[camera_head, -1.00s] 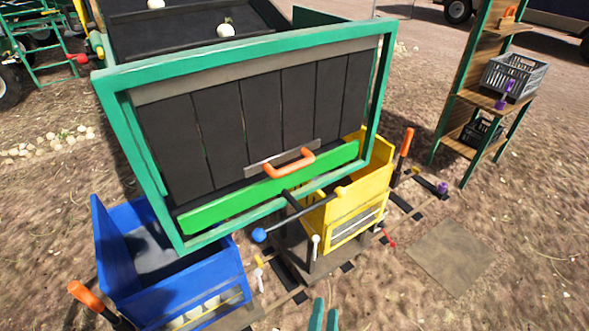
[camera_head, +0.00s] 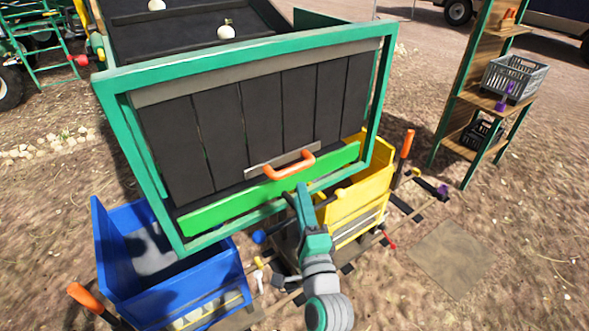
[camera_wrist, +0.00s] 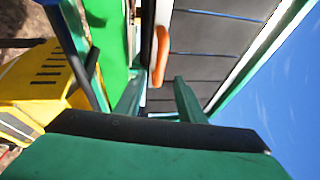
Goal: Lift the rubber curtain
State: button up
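The rubber curtain (camera_head: 245,123) is a row of black vertical strips hanging in a green frame (camera_head: 240,62). An orange handle (camera_head: 290,166) on a grey plate sits at its lower edge; it also shows in the wrist view (camera_wrist: 161,56). My gripper (camera_head: 300,190) is just below and in front of the handle in the head view. In the wrist view its two fingers (camera_wrist: 158,98) are spread apart, with the handle beyond them and roughly between them. The gripper is open and empty. I cannot tell the exact gap to the handle.
A bright green bar (camera_head: 225,207) runs below the curtain. A blue bin (camera_head: 180,295) stands at the lower left and a yellow bin (camera_head: 362,203) behind my arm. A lever with a blue knob (camera_head: 258,236) is close to my gripper. A shelf (camera_head: 470,145) stands at the right.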

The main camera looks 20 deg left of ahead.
aim_at(294, 169)
jog(key=x, duration=1)
jog(key=shift+r, duration=0.1)
grip_shut()
